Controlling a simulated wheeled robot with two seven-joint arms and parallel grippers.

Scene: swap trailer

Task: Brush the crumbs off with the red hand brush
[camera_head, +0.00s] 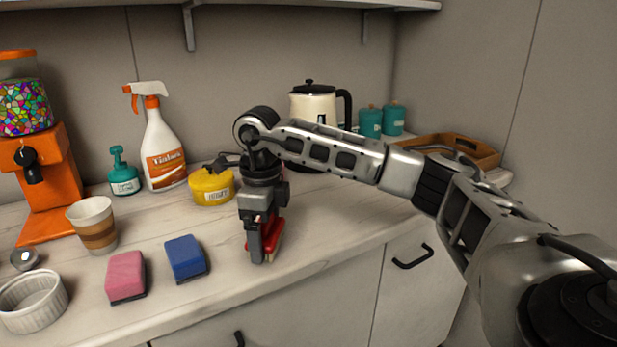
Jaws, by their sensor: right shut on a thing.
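The red hand brush (273,240) is in my right gripper (260,250), low over the counter near its front edge. The gripper is shut on it and points down, hiding much of the brush. A pale strip shows along the brush's lower side. I cannot tell whether it touches the countertop (330,215). Crumbs are too small to make out. My left gripper is not in view.
A blue sponge (186,258) and a pink sponge (126,277) lie left of the gripper. Behind are a yellow pot (211,187), a spray bottle (163,150) and a kettle (313,104). A paper cup (93,225) and white ramekin (33,302) stand left. The counter right of the brush looks clear.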

